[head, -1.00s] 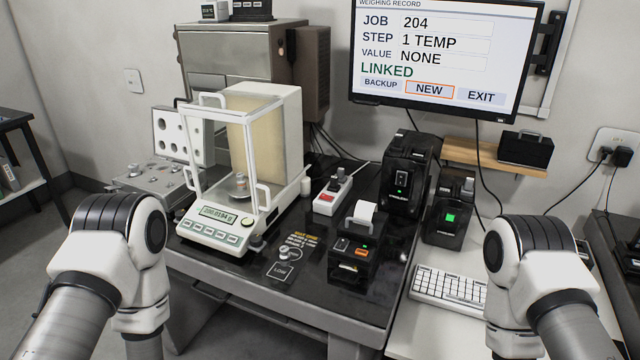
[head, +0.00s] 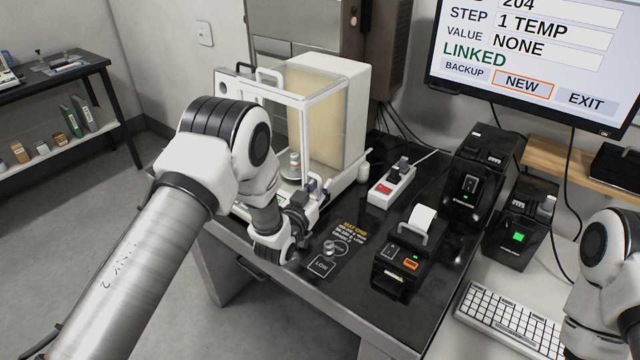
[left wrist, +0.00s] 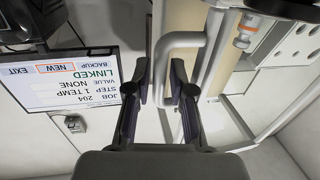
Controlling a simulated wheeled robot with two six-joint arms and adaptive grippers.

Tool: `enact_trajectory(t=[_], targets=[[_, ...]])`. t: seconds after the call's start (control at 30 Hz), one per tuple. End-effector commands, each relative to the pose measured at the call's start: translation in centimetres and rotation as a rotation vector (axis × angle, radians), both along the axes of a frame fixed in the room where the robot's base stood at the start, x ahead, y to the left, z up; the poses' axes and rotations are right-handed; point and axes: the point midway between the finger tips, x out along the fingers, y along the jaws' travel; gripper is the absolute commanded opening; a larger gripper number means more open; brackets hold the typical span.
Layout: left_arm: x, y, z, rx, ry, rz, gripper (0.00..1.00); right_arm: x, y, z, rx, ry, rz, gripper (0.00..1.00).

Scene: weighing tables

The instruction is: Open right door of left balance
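The left balance (head: 353,92) is a white weighing balance with a glass draft shield. Its right glass door (head: 335,128) looks shut. My left gripper (head: 318,186) is at the lower front of that door, and my left arm hides the display and much of the front. In the left wrist view, my left gripper (left wrist: 161,82) has its two dark fingers apart. The white door handle (left wrist: 160,62) shows between them, with a gap on both sides. I cannot tell whether the fingers touch it. A weight with an orange band (left wrist: 243,36) shows inside the balance. My right gripper is out of view.
A power strip (head: 391,187) and a small printer (head: 402,262) stand on the black table to the right of the balance. The monitor (head: 535,60) hangs at the back right. A keyboard (head: 509,318) lies at the front right.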

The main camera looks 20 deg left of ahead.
Motion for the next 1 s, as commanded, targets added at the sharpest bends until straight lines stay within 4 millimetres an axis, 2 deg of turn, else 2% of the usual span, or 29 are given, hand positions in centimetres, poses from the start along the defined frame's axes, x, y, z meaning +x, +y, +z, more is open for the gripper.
enact_trajectory(t=[0.17, 0.23, 0.57, 0.77, 1.0], targets=[[0.0, 0.0, 0.0, 0.0, 0.001, 0.0, 0.22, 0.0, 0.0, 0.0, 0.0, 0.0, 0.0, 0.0], [0.0, 0.0, 0.0, 0.0, 0.001, 0.0, 0.01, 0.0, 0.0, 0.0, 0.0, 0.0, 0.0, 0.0], [0.4, -0.2, -0.2, 0.0, 0.001, 0.0, 0.0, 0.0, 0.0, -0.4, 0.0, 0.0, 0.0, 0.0], [2.8, -1.1, -0.5, -0.001, -0.004, -0.002, 0.0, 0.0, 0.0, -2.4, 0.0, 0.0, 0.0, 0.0], [7.4, -2.8, -0.7, 0.0, -0.004, -0.002, 0.0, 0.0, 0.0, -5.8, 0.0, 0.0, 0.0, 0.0]])
